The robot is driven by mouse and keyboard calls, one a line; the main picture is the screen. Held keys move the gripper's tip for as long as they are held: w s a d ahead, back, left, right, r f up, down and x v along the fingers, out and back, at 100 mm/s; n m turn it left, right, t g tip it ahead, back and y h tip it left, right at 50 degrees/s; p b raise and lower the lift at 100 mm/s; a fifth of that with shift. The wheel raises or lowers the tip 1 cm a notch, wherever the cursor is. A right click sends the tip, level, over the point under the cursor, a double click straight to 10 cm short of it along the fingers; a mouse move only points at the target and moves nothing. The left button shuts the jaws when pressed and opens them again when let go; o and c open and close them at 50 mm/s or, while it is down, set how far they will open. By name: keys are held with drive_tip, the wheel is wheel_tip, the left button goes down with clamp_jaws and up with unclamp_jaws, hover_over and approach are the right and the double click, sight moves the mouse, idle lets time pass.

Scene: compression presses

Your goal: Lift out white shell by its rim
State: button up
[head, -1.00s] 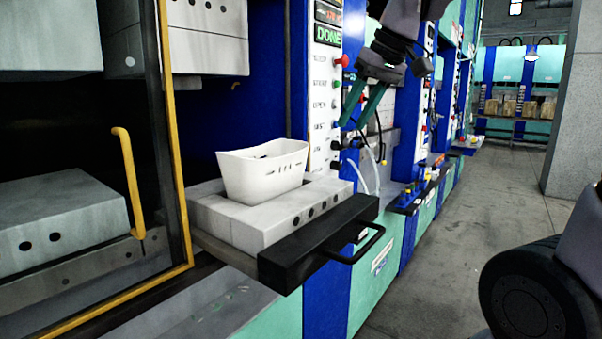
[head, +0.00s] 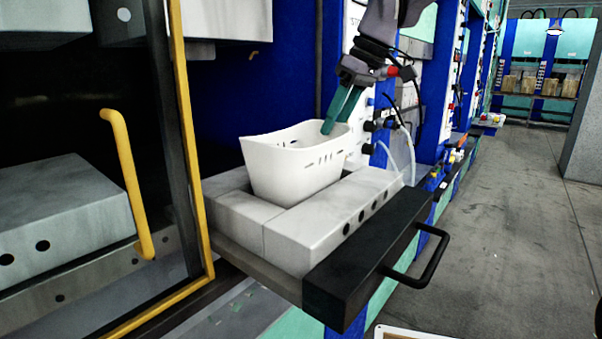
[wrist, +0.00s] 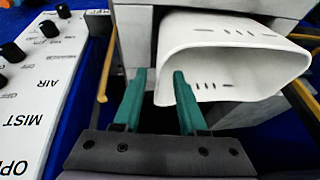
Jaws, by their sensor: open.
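The white shell (head: 290,168) is an open tub with small slots near its rim. It sits upright on the grey mould block (head: 345,205) of the pulled-out press drawer. My gripper (head: 334,128) is open with teal fingers, pointing down at the right end of the shell's rim. In the wrist view the shell (wrist: 235,62) shows its open mouth. There one finger of my gripper (wrist: 160,76) lies outside the wall and the other overlaps the mouth, with the rim edge between them. Whether the fingers touch the wall cannot be told.
The drawer has a black front bar (head: 365,262) with a handle (head: 425,262). A yellow-framed press door (head: 190,150) stands at the left. A control panel (wrist: 45,80) with black knobs is close beside my gripper. The floor aisle (head: 500,220) at right is clear.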

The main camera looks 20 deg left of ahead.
sight(323, 139)
drive_tip(key=a+f, duration=0.2)
drive_tip(key=f, duration=0.1)
drive_tip(key=shift+w+a+f, duration=0.1)
drive_tip(key=shift+w, duration=0.3)
drive_tip(key=shift+a+f, duration=0.25)
drive_tip(key=shift+f, duration=0.3)
clamp_jaws()
idle(0.6)
